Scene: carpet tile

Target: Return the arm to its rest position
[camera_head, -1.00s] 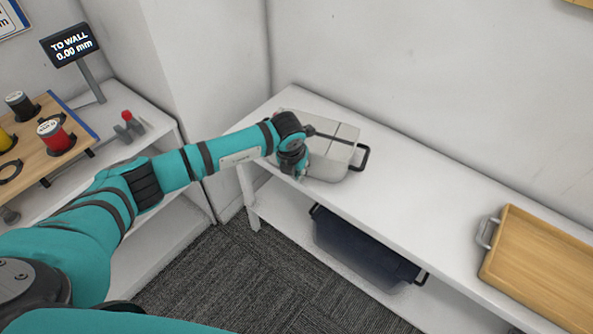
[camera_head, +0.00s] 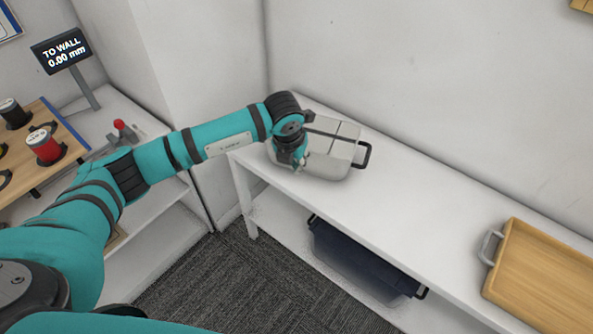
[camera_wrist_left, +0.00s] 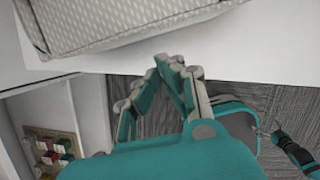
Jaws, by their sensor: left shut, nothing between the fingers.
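My left arm reaches in from the left in the head view. Its gripper (camera_head: 292,165) points down at the front left side of a light grey container, partly covering it. In the left wrist view the fingers (camera_wrist_left: 172,64) are together with nothing between them, just off the white shelf edge. The patterned grey container (camera_wrist_left: 110,22) is above them in that picture, apart from the fingertips. A small teal and dark piece at the right of the wrist view looks like part of my other arm; its jaws are unclear.
The grey container (camera_head: 330,165) stands on a white shelf unit (camera_head: 420,215). A dark blue bin (camera_head: 360,262) is on the lower shelf. A wooden tray (camera_head: 545,275) lies at right. A spool board (camera_head: 65,140) and sign (camera_head: 62,50) stand at left. Carpet lies open in front.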

